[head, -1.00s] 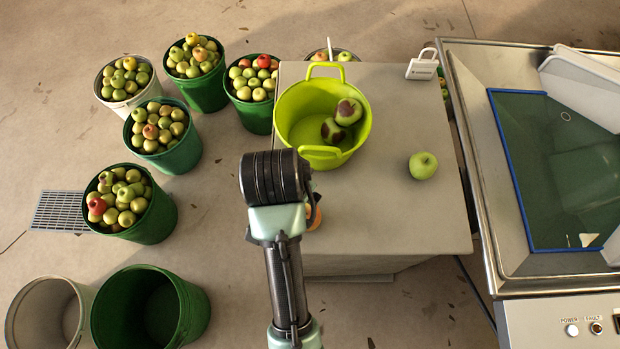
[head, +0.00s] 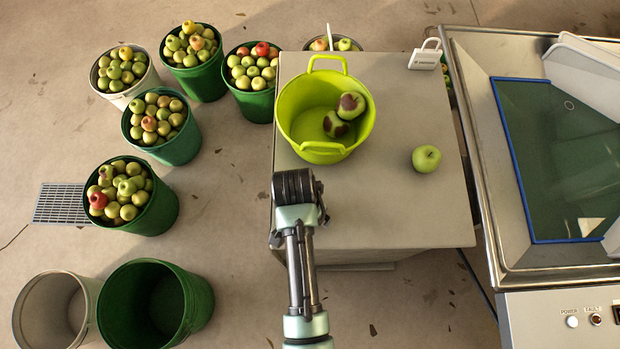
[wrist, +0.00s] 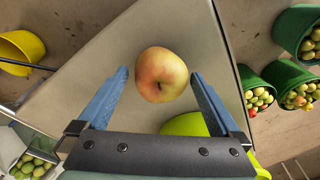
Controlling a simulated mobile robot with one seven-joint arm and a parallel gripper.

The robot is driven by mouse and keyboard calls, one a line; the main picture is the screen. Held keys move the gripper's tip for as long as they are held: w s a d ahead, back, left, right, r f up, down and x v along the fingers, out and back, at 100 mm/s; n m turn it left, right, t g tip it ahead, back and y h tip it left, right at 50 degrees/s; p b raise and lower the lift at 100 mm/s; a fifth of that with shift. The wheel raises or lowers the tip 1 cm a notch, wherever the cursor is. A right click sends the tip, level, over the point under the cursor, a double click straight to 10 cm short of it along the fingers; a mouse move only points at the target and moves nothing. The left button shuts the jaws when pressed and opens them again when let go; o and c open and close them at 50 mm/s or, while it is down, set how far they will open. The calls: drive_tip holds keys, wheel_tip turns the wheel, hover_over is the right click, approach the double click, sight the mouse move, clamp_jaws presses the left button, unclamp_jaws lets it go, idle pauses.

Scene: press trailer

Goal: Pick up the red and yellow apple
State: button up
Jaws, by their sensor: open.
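The red and yellow apple (wrist: 160,74) sits on the grey table top (wrist: 120,65) in the wrist view, its stem facing the camera. My gripper (wrist: 158,75) is open, with one blue finger on each side of the apple in the picture. I cannot tell how far above it the fingertips are, and no contact shows. In the head view this apple is hidden under my arm, and my fingers are hidden there too. My wrist is over the left front part of the table (head: 390,215).
A lime-green tub (head: 300,105) with two dark-blotched apples stands behind my wrist. A green apple (head: 426,158) and a white padlock-shaped object (head: 425,58) are on the table. Several apple-filled buckets stand left; a metal basin (head: 475,150) stands right.

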drive_tip(key=shift+w+d+f, duration=0.1)
drive_tip(key=shift+w+f, duration=0.1)
drive_tip(key=shift+f, duration=0.95)
drive_tip(key=c, duration=1.3)
